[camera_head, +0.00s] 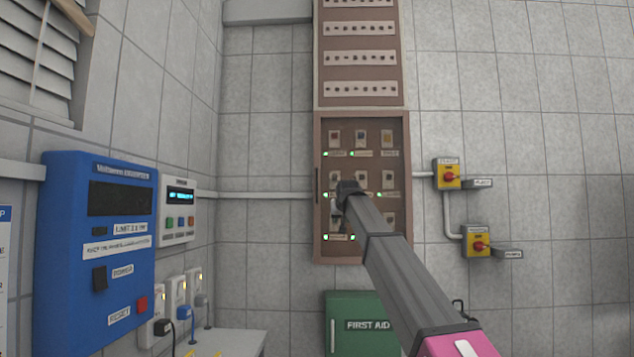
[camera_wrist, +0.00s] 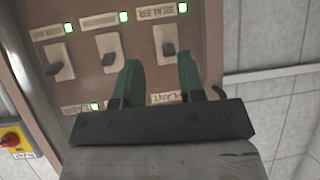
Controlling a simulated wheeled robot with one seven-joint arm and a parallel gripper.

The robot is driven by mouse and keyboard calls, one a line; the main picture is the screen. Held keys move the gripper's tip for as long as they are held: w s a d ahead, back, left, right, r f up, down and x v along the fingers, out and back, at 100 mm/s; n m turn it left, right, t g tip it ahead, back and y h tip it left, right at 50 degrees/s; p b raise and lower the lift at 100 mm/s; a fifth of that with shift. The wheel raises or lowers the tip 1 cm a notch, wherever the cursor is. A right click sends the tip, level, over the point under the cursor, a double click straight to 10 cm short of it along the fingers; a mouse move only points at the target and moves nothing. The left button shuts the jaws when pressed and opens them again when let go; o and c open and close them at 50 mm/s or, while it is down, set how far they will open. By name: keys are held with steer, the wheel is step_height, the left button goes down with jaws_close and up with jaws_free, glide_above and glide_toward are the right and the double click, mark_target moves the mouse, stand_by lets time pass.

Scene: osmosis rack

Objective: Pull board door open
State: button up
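The board door (camera_head: 363,256) is a brown-framed panel on the tiled wall, with rows of small switches and green lights. It looks closed. A dark vertical handle (camera_head: 317,186) sits on its left edge. My gripper (camera_head: 347,188) is in front of the panel, to the right of the handle, and hides some switches. In the wrist view its two green fingers (camera_wrist: 160,65) are apart, with only the panel face (camera_wrist: 138,38) seen between them. I cannot tell whether the fingertips touch the panel.
A brown panel (camera_head: 361,72) is above the board and a green first aid box (camera_head: 345,310) below. Yellow switch boxes (camera_head: 447,174) (camera_head: 476,242) are on the right. A blue unit (camera_head: 97,255) and a small control box (camera_head: 179,210) are on the left wall.

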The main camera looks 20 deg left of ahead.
steer(key=t+y, duration=0.1)
steer(key=y, duration=0.1)
glide_toward(317, 179)
steer(key=shift+n+t, duration=0.3)
steer(key=shift+n, duration=0.1)
steer(key=x, duration=1)
steer(key=shift+w+a+f, duration=0.15)
steer(key=shift+f, duration=0.1)
jaws_close()
